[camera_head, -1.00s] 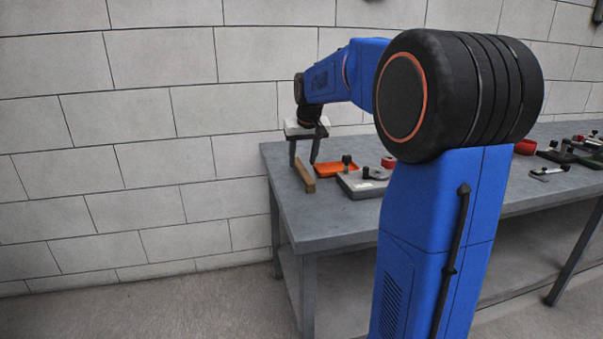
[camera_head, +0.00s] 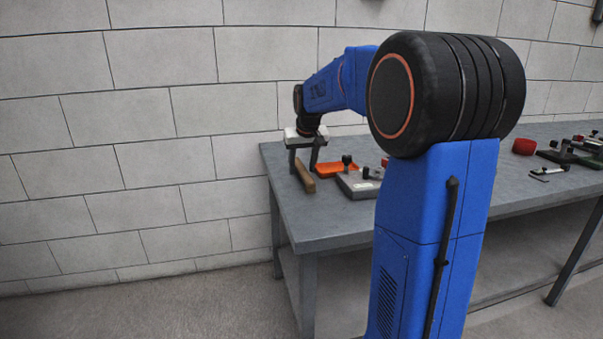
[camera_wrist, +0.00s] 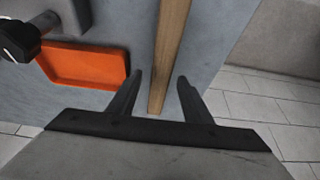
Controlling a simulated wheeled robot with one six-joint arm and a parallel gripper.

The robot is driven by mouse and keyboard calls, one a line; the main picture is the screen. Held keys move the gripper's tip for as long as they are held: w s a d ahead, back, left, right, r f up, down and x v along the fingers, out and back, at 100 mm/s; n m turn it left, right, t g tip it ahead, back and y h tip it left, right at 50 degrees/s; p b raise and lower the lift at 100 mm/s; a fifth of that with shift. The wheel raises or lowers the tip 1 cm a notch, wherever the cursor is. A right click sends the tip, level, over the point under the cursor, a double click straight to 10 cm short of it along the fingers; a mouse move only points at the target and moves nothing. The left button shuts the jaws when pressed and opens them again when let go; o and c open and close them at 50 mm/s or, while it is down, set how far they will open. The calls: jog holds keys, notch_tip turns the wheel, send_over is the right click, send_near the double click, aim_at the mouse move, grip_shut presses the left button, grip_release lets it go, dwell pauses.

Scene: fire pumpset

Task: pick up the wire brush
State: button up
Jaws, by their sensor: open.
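The wire brush appears as a long brown wooden bar (camera_head: 304,176) lying on the grey table near its left end. Its bristles cannot be made out. In the wrist view the wooden bar (camera_wrist: 168,55) runs from the top edge down to between the fingers. My gripper (camera_head: 303,172) is above the bar at the table's left end, fingers pointing down. In the wrist view my gripper (camera_wrist: 158,88) is open, with one finger on each side of the bar's near end. I cannot tell whether either finger touches it.
An orange tray (camera_head: 337,170) lies right of the bar, also in the wrist view (camera_wrist: 85,65). A grey block with black knobs (camera_head: 356,187) stands beside it. The table's left edge is close.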

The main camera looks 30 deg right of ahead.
aim_at(302, 169)
grip_shut()
dwell(0.3)
notch_tip(302, 169, up, 10)
jog(key=shift+r, duration=0.25)
dwell(0.4)
jog(key=c, duration=1)
grip_release()
jog(key=shift+c, duration=0.2)
